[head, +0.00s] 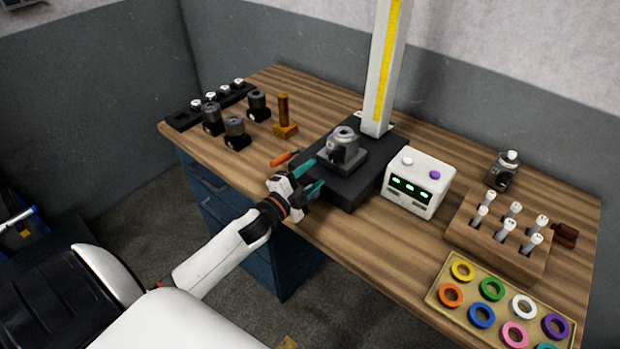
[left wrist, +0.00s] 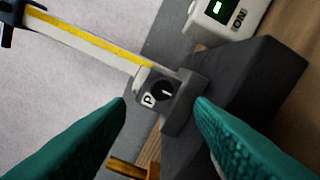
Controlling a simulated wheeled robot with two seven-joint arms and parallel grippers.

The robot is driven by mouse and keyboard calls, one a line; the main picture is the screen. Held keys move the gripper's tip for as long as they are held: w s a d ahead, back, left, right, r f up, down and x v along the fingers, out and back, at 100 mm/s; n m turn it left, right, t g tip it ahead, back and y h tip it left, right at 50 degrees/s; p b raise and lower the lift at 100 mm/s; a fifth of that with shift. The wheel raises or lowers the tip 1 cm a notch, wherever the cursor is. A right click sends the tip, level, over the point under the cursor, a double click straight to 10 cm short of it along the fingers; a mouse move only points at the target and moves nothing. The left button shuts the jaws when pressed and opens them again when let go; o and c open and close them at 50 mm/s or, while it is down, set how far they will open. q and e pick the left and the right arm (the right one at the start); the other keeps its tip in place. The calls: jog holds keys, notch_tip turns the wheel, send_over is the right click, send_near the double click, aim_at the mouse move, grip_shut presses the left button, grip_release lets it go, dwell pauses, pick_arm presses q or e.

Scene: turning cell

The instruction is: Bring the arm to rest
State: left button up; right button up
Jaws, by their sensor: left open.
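My left gripper (head: 315,177) has teal fingers and is spread at the front edge of the black base (head: 352,190), just in front of a grey holder (head: 346,158) with a dark round part on top. In the left wrist view the two fingers (left wrist: 160,105) stand apart with nothing between them, and the holder (left wrist: 178,112) with its black knob shows beyond the gap. My white left arm (head: 215,258) reaches in from the lower left over the table's front edge. My right gripper is not in view.
A white column (head: 388,65) with a yellow scale rises behind the holder. A white display box (head: 417,182) stands right of the base. An orange-handled tool (head: 284,158) lies left of the gripper. Dark holders (head: 235,132) stand at left; a wooden rack (head: 500,240) and ring tray (head: 436,296) at right.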

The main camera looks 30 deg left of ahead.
pick_arm(q)
jog(key=s+f+n+g+y, duration=0.1)
jog(key=s+d+f+n+g+y, duration=0.1)
jog(key=s+n, duration=0.1)
jog(key=s+d+f+n+g, duration=0.1)
jog(key=f+n, duration=0.1)
jog(key=shift+s+d+y, duration=0.2)
jog(key=shift+y, duration=0.2)
jog(key=s+d+f+n+g, duration=0.2)
jog(key=s+d+g, duration=0.15)
jog(key=s, duration=0.45)
jog(key=s+d+f+n+g+h, duration=0.1)
jog(key=s+d+n+g, duration=0.25)
jog(key=s, duration=0.35)
jog(key=s+d+f+n+g, duration=0.25)
jog(key=s+g, duration=0.25)
jog(key=s, duration=0.3)
notch_tip(320, 180, down, 26)
jog(key=s+m+b, duration=0.1)
jog(key=s+a+f+g+b, duration=0.1)
jog(key=s+a+f+g, duration=0.1)
jog(key=s+f, duration=1.4)
jog(key=shift+s+f, duration=0.35)
jog(key=shift+f, duration=0.25)
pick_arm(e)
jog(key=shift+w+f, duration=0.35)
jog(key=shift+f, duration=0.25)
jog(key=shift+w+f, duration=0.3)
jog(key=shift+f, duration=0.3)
